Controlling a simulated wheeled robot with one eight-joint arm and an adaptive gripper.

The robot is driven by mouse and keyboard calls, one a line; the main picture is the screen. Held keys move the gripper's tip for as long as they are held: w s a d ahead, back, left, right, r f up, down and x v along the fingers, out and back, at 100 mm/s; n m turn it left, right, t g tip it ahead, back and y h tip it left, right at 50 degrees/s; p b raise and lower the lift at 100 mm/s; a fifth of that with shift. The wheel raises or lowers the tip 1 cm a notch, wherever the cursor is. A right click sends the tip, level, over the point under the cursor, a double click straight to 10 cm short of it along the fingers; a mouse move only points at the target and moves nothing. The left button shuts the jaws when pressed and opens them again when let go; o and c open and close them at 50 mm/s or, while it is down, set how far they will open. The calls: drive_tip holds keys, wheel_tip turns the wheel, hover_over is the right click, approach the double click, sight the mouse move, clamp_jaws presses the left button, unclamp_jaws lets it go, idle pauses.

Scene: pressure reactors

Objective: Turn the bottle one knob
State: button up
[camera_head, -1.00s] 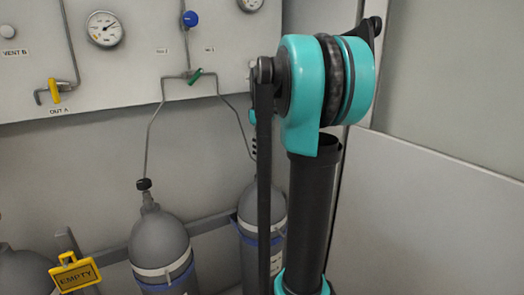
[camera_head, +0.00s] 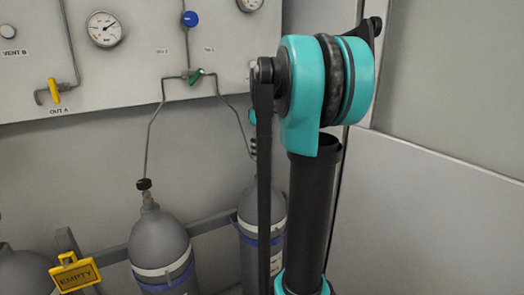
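I cannot read which bottle is number one. A green valve handle (camera_head: 197,76) sits on the panel where the two pipes join. My gripper is not in view; only my teal and black arm shows at the right.
The grey panel (camera_head: 120,80) carries a gauge (camera_head: 104,29), a blue knob (camera_head: 190,19) and a yellow handle (camera_head: 54,91). A yellow EMPTY sign (camera_head: 75,275) hangs at lower left beside another bottle (camera_head: 22,272). A rail runs behind the bottles. A plain wall stands at right.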

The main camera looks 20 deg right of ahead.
sight(262, 153)
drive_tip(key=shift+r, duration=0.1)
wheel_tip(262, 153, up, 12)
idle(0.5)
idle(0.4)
